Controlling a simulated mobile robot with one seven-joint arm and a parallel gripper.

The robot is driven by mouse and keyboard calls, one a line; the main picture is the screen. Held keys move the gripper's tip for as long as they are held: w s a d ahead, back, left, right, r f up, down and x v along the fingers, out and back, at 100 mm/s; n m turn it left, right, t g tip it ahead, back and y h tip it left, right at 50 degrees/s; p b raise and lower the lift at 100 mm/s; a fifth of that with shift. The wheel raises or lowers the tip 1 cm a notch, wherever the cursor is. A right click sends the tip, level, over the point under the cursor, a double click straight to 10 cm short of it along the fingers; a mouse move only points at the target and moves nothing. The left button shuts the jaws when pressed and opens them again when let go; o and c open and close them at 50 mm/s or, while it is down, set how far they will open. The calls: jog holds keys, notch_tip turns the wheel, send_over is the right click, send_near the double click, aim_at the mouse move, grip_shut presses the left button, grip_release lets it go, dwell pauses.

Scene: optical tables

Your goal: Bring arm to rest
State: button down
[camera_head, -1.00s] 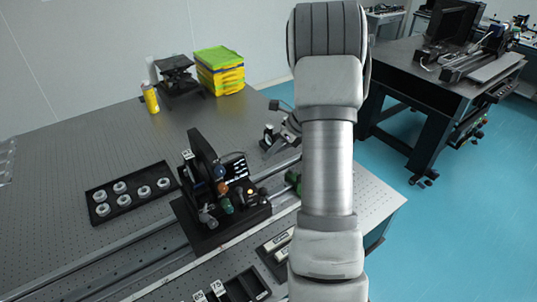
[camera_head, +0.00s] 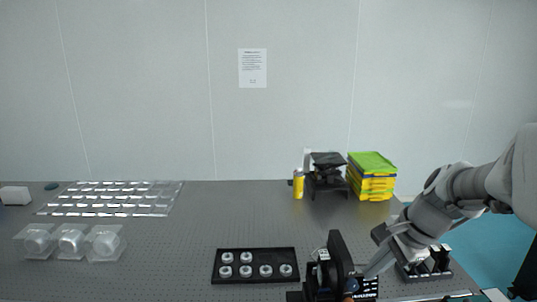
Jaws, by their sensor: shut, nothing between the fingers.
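My arm reaches in from the right edge of the head view, bent, with its grey links over the right end of the optical table (camera_head: 160,270). My gripper (camera_head: 372,270) points down and left at the arm's end, close to a black optical mount (camera_head: 335,262) at the bottom edge. The gripper is shut and empty. The fingertips are small and partly lost against the dark parts behind, so I cannot tell how near the mount they are.
A black tray of several white rings (camera_head: 254,252) lies left of the mount. Clear boxes (camera_head: 72,240) and a clear tray (camera_head: 110,198) lie farther left. A yellow bottle (camera_head: 298,184), a black lab jack (camera_head: 326,174) and green-yellow boxes (camera_head: 371,178) stand at the back.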

jog(key=s+a+r+n+t+h, duration=0.1)
jog(key=s+a+r+n, duration=0.1)
jog(key=s+n, duration=0.5)
jog(key=s+a+r+n+t+h, duration=0.1)
jog(key=s+a+n, duration=0.3)
jog(key=s+n, duration=0.4)
jog(key=shift+s+a+r+h+b, duration=0.15)
jog(key=shift+a+r+h+b, duration=0.2)
jog(key=shift+h, duration=0.25)
